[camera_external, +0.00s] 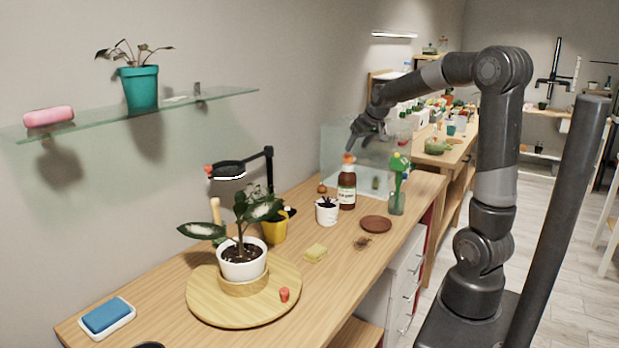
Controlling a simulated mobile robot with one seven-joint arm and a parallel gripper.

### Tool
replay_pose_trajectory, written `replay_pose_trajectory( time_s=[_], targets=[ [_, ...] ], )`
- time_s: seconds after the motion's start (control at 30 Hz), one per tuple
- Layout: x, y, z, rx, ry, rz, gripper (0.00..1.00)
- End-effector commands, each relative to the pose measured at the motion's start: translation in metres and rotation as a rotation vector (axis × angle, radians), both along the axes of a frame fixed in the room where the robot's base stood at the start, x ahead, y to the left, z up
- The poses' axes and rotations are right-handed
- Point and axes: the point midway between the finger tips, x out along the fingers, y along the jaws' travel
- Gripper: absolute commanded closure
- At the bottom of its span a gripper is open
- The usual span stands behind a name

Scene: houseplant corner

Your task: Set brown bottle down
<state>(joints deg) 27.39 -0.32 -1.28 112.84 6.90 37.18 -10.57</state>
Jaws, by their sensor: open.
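The brown bottle (347,190) stands upright on the wooden bench, toward its far end. It has a pale label and an orange-red cap. My gripper (349,148) is open just above the bottle's cap, with its fingers pointing down. The fingers look clear of the bottle body, but I cannot tell whether they still touch the cap.
A green spray bottle (397,188) stands close right of the bottle, and a small white pot (327,211) close left. A brown saucer (376,224) lies in front. A glass tank (362,150) is behind. A potted plant stands on a round wooden board (207,300).

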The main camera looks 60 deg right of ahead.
Motion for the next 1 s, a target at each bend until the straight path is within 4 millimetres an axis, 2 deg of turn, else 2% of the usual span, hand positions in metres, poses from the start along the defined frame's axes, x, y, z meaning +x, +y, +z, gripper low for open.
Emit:
replay_pose_trajectory(
  time_s=[0.17, 0.27, 0.37, 0.5, 0.7, 0.9, 1.0],
  targets=[
    [-0.008, 0.012, 0.011, 0.000, 0.000, 0.013, 0.40],
    [-0.020, 0.039, 0.019, 0.000, -0.001, 0.046, 0.40],
    [-0.043, 0.079, 0.025, 0.003, 0.004, 0.096, 0.40],
    [-0.085, 0.136, 0.030, 0.003, 0.013, 0.175, 0.40],
    [-0.152, 0.197, 0.021, 0.001, 0.028, 0.281, 0.40],
    [-0.206, 0.230, 0.004, -0.005, 0.039, 0.358, 0.40],
    [-0.221, 0.236, -0.003, -0.009, 0.045, 0.379, 0.40]
  ],
)
